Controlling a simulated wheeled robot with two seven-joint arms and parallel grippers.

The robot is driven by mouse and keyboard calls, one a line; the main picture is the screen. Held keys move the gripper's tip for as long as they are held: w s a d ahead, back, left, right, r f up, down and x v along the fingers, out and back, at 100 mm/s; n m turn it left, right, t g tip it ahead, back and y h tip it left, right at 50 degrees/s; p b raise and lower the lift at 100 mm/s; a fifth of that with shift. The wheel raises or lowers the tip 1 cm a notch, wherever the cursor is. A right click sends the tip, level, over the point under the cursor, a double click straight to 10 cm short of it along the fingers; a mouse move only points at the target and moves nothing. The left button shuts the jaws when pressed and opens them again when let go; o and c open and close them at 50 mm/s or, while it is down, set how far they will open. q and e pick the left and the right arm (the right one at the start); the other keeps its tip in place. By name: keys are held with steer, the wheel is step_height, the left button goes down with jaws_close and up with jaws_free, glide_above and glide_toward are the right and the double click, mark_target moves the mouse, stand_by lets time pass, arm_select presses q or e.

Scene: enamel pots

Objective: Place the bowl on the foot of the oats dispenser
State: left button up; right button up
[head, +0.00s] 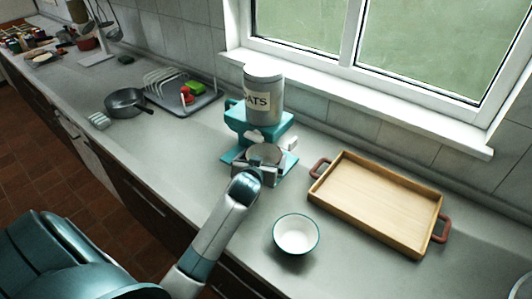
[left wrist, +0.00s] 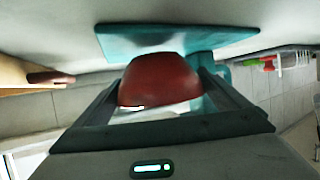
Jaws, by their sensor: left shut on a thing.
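The oats dispenser (head: 263,95) has a grey canister on a teal stand, with a flat teal foot (head: 289,174) at its front. My left gripper (head: 262,162) is shut on a bowl (head: 265,152), right over the foot and below the spout. In the left wrist view, which looks inverted, the bowl (left wrist: 160,78) is dark red outside and sits between the two fingers. The teal foot (left wrist: 125,40) lies just beyond its base there. I cannot tell whether bowl and foot touch. My right gripper is not in view.
A white bowl with a teal rim (head: 296,235) stands on the counter in front. A wooden tray (head: 378,202) with reddish handles lies to the right. A dark pan (head: 127,102) and a dish rack (head: 180,95) are to the left.

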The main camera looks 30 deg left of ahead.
mark_target(266, 153)
arm_select(q)
steer(key=shift+w, duration=0.15)
steer(key=w, duration=0.1)
steer(key=w+a+p, duration=0.1)
steer(key=w, duration=0.1)
steer(key=shift+a+r, duration=0.1)
steer(key=shift+r, duration=0.05)
steer(key=shift+w+a+f+p, duration=0.1)
steer(key=shift+w+f+p, duration=0.1)
steer(key=shift+f, duration=0.2)
steer(key=shift+w+a+f+p, duration=0.1)
steer(key=shift+f+p, duration=0.05)
steer(key=shift+f, duration=0.2)
steer(key=shift+s+d+f, duration=0.1)
steer(key=shift+f, duration=0.15)
steer(key=o, duration=1)
steer(key=shift+f, duration=0.1)
steer(key=shift+c, duration=0.2)
